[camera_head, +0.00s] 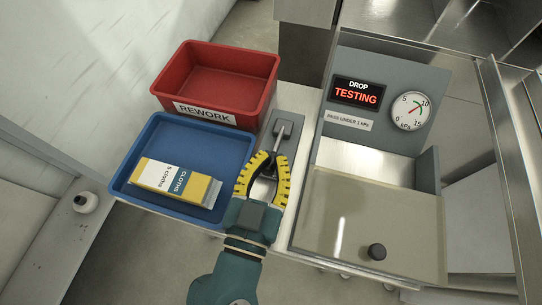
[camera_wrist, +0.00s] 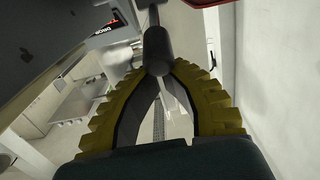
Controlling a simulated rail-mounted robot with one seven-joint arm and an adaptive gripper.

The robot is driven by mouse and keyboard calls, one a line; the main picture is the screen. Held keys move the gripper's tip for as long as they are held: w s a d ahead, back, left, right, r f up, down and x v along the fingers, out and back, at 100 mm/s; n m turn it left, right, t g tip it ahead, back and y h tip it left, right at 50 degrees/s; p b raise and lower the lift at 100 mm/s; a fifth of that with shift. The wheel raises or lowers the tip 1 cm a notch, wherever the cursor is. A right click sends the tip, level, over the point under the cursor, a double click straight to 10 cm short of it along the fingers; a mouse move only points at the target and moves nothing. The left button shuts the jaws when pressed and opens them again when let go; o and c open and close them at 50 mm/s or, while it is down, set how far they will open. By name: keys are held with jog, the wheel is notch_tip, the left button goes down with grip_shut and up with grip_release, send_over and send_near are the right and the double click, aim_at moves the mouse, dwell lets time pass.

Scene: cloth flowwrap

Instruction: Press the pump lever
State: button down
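The pump lever (camera_head: 283,130) is a grey handle with a dark end on a narrow grey plate, beside the test station. In the wrist view, its grey rod and thick knob (camera_wrist: 157,48) come down from the top to the fingertips. My gripper (camera_head: 271,156) has yellow, bowed fingers, also in the wrist view (camera_wrist: 163,72). Their dark inner faces converge at the tips, so it looks shut. The tips are at the near end of the lever. I cannot tell whether they touch it or pinch it.
Left of the lever are a red REWORK bin (camera_head: 215,82) and a blue tray (camera_head: 190,128) with a cloth packet (camera_head: 176,184). Right are a lid (camera_head: 345,225) with a black knob (camera_head: 377,251), a dial gauge (camera_head: 408,111) and a display (camera_head: 357,92) reading DROP TESTING.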

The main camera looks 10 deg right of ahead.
jog(key=r+p, duration=0.3)
jog(key=r, duration=0.1)
jog(key=shift+w+d, duration=0.25)
jog(key=shift+w, duration=0.15)
jog(key=shift+s+a, duration=0.2)
jog(key=shift+a, duration=0.05)
jog(key=v, duration=0.9)
jog(key=shift+s+f+p, duration=0.2)
jog(key=shift+f+p, duration=0.15)
jog(key=shift+f, duration=0.05)
